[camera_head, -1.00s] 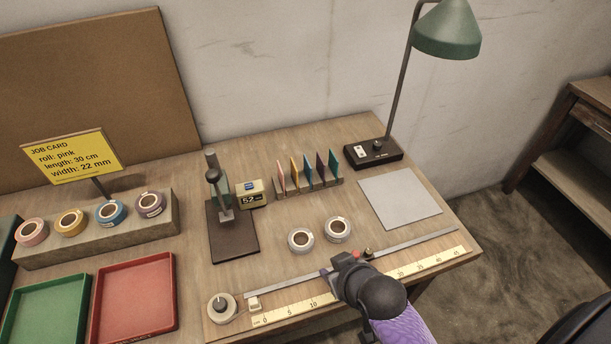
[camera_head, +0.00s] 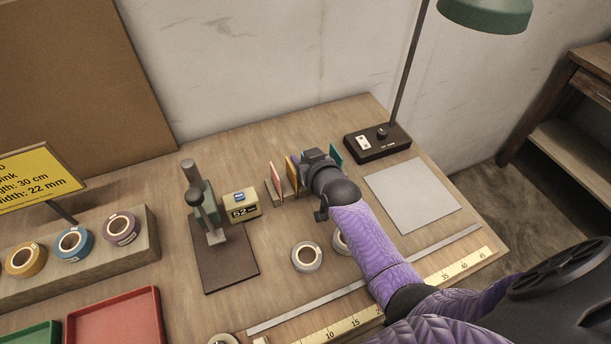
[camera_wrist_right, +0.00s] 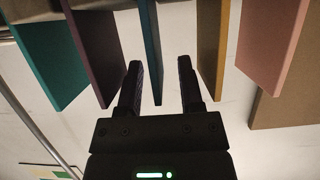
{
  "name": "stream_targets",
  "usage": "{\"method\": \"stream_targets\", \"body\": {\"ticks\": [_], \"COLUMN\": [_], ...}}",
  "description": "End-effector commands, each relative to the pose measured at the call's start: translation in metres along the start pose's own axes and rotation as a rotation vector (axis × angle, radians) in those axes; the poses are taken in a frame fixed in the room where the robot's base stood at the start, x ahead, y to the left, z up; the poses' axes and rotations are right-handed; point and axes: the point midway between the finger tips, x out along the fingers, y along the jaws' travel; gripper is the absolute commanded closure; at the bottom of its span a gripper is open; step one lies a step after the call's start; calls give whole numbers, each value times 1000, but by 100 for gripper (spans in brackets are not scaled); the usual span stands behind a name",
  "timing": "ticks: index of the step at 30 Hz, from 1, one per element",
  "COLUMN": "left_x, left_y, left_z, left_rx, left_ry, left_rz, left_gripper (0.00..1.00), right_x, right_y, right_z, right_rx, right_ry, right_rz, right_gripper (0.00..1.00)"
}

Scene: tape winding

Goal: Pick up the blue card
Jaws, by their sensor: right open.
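The blue card (camera_wrist_right: 151,55) stands on edge in the card row, seen nearly edge-on in the right wrist view. My right gripper (camera_wrist_right: 160,82) is open, with one finger on each side of the blue card's lower part as pictured; I see gaps and no clear contact. In the head view my right gripper (camera_head: 316,158) is over the middle of the card row and hides the blue card. My left gripper is in neither view.
Close by stand a yellow card (camera_wrist_right: 212,45), a purple card (camera_wrist_right: 95,55), a pink card (camera_wrist_right: 272,45) and a teal card (camera_wrist_right: 48,58). A small display box (camera_head: 241,205) and a press (camera_head: 205,205) are left of the row; the lamp base (camera_head: 377,142) is right.

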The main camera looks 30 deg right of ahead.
Motion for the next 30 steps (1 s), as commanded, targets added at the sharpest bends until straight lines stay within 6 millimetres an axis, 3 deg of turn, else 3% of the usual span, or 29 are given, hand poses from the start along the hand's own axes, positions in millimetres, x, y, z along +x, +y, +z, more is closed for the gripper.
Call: {"method": "stream_targets", "body": {"ticks": [8, 15, 27, 30], "left_x": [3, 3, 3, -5], "left_y": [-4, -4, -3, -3], "left_z": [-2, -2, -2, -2], "left_rx": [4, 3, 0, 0], "left_ry": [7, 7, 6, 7], "left_rz": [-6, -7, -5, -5], "left_gripper": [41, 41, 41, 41], "right_x": [7, 7, 6, 2], "right_y": [0, 0, 0, 0], "right_z": [-1, -1, -1, -14], "right_rx": [-1, -1, -1, 0], "right_ry": [0, 0, 0, 2], "right_rz": [0, 0, 0, -1], "right_gripper": [52, 100, 100, 100]}}
